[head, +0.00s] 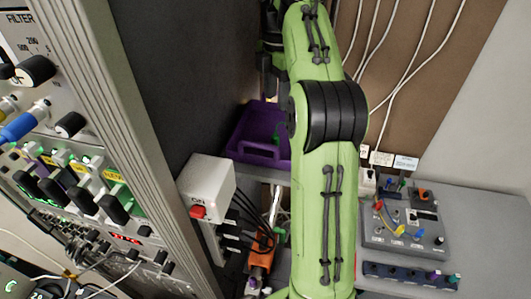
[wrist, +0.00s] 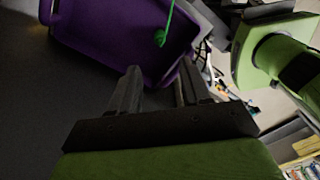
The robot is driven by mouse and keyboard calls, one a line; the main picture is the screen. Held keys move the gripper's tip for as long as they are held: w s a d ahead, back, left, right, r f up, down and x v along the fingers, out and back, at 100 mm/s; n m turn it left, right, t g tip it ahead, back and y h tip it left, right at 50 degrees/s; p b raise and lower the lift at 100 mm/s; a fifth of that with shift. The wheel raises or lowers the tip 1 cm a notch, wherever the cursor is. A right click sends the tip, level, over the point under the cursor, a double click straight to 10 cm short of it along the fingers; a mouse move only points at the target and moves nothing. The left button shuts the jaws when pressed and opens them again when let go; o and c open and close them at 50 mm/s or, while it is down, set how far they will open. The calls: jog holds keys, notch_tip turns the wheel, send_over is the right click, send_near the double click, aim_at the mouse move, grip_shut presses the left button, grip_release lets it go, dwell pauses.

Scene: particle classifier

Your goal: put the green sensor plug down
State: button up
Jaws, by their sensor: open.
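The green sensor plug (wrist: 160,38) and its thin green cord show against the purple tray (wrist: 110,42) in the wrist view. It appears to lie in the tray, but its exact contact is too dark to tell. My gripper (wrist: 160,74) is open and empty, with its dark fingers apart and pointing toward the tray. The plug lies beyond the fingertips, apart from them. In the head view the purple tray (head: 248,150) stands on a grey ledge, partly hidden behind my green arm.
A white box with a red switch (head: 198,211) stands in front of the tray. A tall instrument rack (head: 110,110) fills the left. A grey panel with coloured plugs (head: 405,225) is at the right, with white cables on the brown wall above.

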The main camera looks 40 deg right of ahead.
jog(key=s+a+m+t, duration=0.2)
jog(key=s+a+m, duration=0.2)
jog(key=a, duration=0.4)
jog(key=s+a+m+t, duration=0.1)
jog(key=s+a+m, duration=0.4)
jog(key=a, duration=0.3)
jog(key=s+a+f+m+t, duration=0.2)
jog(key=s+a+f+m, duration=0.1)
jog(key=s+f+m, duration=0.5)
jog(key=s+f, duration=0.1)
jog(key=s, duration=0.2)
jog(key=shift+s+a+f+t, duration=0.15)
jog(key=shift+s+f+t, duration=0.15)
jog(key=shift+s+f, duration=0.1)
